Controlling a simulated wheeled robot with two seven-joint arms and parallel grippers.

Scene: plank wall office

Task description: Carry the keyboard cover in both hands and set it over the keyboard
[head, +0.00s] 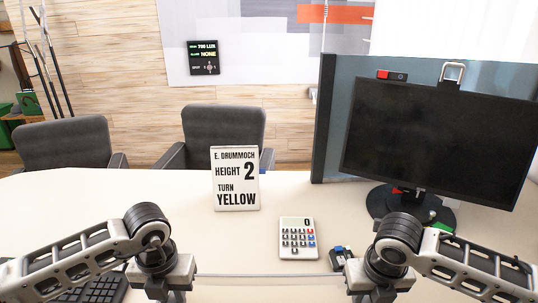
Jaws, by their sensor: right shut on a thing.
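A black keyboard (97,290) lies on the desk at the lower left, partly hidden by my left arm and cut off by the picture's edge. The keyboard cover (270,275) shows as a thin, pale, level edge between my two grippers at the bottom of the view; the rest is hard to make out or out of frame. My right gripper (375,294) is shut on the cover's right end. My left gripper (165,292) is at the cover's left end, right of the keyboard; its fingertips are not clear, so its grip cannot be told.
A white calculator (297,239) and a small dark item (341,257) lie beyond the cover. A sign card (235,178) stands farther back. A monitor (435,140) on a round black base stands at the right. Two grey chairs are behind the desk (110,205), whose left middle is clear.

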